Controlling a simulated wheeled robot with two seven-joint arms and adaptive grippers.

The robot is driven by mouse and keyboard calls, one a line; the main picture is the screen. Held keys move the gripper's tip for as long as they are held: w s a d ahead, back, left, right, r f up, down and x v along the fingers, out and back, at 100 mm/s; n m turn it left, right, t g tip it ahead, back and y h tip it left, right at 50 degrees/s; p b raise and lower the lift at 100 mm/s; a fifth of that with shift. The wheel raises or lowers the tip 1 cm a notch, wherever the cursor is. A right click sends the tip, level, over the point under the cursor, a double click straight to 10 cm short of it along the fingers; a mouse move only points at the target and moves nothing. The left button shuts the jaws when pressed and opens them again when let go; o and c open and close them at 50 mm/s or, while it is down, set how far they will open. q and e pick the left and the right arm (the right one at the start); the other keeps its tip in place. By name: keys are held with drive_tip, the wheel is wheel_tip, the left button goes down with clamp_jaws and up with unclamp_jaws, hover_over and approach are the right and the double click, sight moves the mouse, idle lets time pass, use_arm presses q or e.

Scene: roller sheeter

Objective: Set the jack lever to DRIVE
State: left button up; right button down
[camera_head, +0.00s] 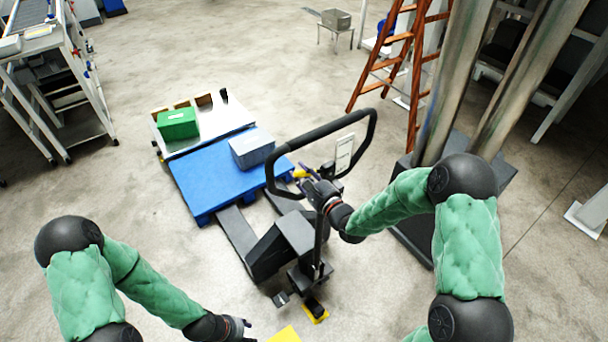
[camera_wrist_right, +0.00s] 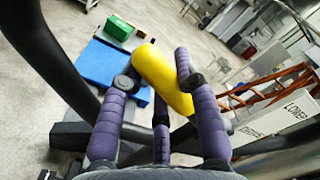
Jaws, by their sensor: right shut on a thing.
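The pallet jack has a black looped handle (camera_head: 322,128) on a column above its dark body (camera_head: 283,245). The jack lever's yellow knob (camera_wrist_right: 162,78) is large in the right wrist view, and a bit of it (camera_head: 300,173) shows in the head view. My right gripper (camera_head: 308,180) is at the handle, shut on the yellow knob. Its purple fingers (camera_wrist_right: 155,80) lie on both sides of the knob. A white placard (camera_wrist_right: 290,117) beside it reads LOWER; other words are unreadable. My left gripper (camera_head: 240,328) is low at the bottom edge, away from the jack; its fingers are too small to judge.
An orange ladder (camera_head: 385,65) and a thick metal column (camera_head: 450,80) stand at right. A rack (camera_head: 60,80) stands at left. Floor between is open.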

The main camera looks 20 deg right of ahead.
use_arm(q)
drive_tip(key=shift+f+b, duration=1.05)
drive_tip(key=shift+f, duration=0.45)
use_arm(e)
drive_tip(key=shift+s+a+f+n, duration=0.1)
drive_tip(key=shift+a+f+n, duration=0.15)
drive_tip(key=shift+f+n, duration=0.8)
drive_tip(key=shift+r, duration=0.1)
drive_tip(key=c, duration=0.9)
unclamp_jaws()
drive_tip(key=shift+s, duration=0.1)
drive_tip(key=v, duration=1.1)
drive_tip(key=shift+s+d, duration=0.15)
drive_tip(key=shift+s, duration=0.25)
